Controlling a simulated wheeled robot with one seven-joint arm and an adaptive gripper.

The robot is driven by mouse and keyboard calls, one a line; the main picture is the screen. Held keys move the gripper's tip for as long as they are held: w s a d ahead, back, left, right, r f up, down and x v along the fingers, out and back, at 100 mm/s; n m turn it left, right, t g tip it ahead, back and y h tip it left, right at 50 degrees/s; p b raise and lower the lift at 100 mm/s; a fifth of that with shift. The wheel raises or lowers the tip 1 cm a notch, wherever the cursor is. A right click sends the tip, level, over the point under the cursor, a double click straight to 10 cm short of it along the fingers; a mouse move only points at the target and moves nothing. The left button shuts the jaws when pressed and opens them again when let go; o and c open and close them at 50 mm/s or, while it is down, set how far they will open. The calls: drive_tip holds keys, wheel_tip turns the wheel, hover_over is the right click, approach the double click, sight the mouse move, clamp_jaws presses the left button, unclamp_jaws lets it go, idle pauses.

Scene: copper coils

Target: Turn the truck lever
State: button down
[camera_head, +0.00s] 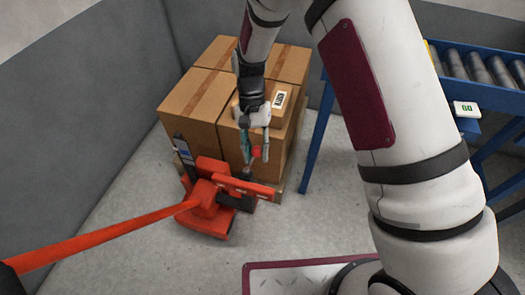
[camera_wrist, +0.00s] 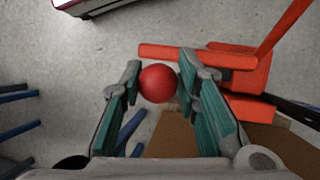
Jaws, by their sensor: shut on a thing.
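The truck (camera_head: 208,196) is an orange-red machine on the floor in front of stacked boxes. Its lever ends in a round red knob (camera_head: 257,153), which also shows in the wrist view (camera_wrist: 158,84). My gripper (camera_head: 253,156) reaches down over the truck's right side and is shut on the knob, with one finger on each side of it. In the wrist view, my gripper (camera_wrist: 160,76) has grey-tipped fingers with green pads. The lever's shaft is mostly hidden behind the knob and fingers.
A long orange-red handle (camera_head: 110,238) runs from the truck to the lower left. Cardboard boxes (camera_head: 190,96) stand on a pallet behind the truck. A blue-framed roller conveyor (camera_head: 485,92) is at the right. Grey walls (camera_head: 75,110) close the left side.

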drive_tip(key=shift+w+a+r+m+g+h, duration=0.1)
drive_tip(key=shift+w+a+m+g+h, duration=0.1)
drive_tip(key=shift+a+h, duration=0.3)
drive_tip(key=shift+w+a+r+m+g+h, duration=0.1)
drive_tip(key=shift+w+a+g+h, duration=0.1)
drive_tip(key=shift+a+h, duration=0.25)
drive_tip(key=shift+w+a+r, duration=0.1)
drive_tip(key=shift+w+a, duration=0.1)
drive_tip(key=shift+a, duration=0.6)
drive_tip(key=c, duration=1.2)
unclamp_jaws()
drive_tip(key=shift+c, duration=0.2)
drive_tip(key=shift+w+r, duration=0.1)
drive_tip(key=v, duration=1.1)
drive_tip(key=shift+w+r, duration=0.15)
drive_tip(key=shift+r, duration=0.15)
drive_tip(key=shift+a, duration=0.1)
